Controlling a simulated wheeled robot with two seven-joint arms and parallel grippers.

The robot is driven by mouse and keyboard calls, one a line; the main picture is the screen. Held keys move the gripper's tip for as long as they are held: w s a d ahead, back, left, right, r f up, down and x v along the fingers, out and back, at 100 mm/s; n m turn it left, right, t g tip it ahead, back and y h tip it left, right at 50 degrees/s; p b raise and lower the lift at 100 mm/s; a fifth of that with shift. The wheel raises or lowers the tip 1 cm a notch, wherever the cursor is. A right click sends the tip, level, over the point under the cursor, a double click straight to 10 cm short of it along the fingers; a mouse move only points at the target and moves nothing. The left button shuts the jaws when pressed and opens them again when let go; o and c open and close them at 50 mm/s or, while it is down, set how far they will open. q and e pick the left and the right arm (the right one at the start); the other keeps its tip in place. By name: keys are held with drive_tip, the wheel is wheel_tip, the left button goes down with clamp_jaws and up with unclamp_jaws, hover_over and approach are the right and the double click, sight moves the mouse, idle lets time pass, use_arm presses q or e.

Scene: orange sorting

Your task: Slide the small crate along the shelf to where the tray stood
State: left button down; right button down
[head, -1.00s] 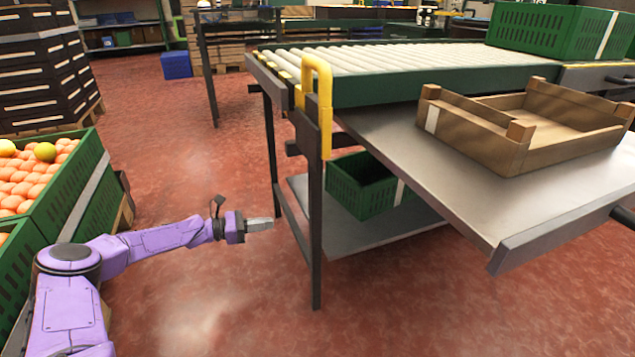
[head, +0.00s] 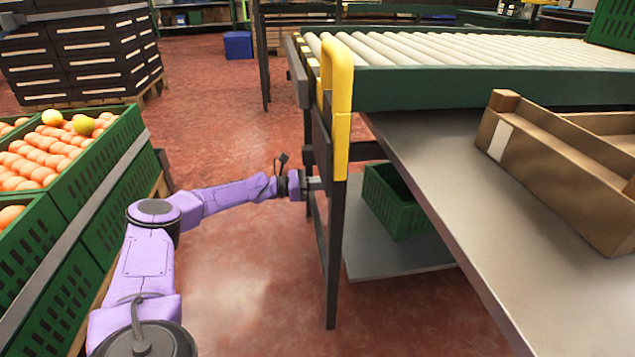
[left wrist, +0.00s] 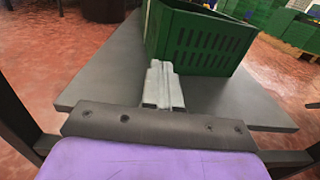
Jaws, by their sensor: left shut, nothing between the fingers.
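The small green crate (head: 395,203) stands on the low grey shelf (head: 400,259) under the roller conveyor. It also shows in the left wrist view (left wrist: 205,45), upright near the far part of the shelf (left wrist: 250,103). My left gripper (head: 314,184) is at the shelf's left end, level with the frame's leg, which hides part of it in the head view. In the left wrist view the fingers (left wrist: 162,85) are shut and empty, pointing at the crate's near side. Whether they touch it I cannot tell. My right gripper is not in view.
A wooden tray (head: 565,180) stands on the grey metal top above the shelf. The dark frame leg with a yellow guard (head: 339,110) is close to my left arm. Green crates of oranges (head: 130,215) stand at the left. Red floor lies open between.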

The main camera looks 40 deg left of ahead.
use_arm(q)
drive_tip(key=x, duration=0.8)
drive_tip(key=shift+w, duration=0.15)
drive_tip(key=shift+d, duration=0.1)
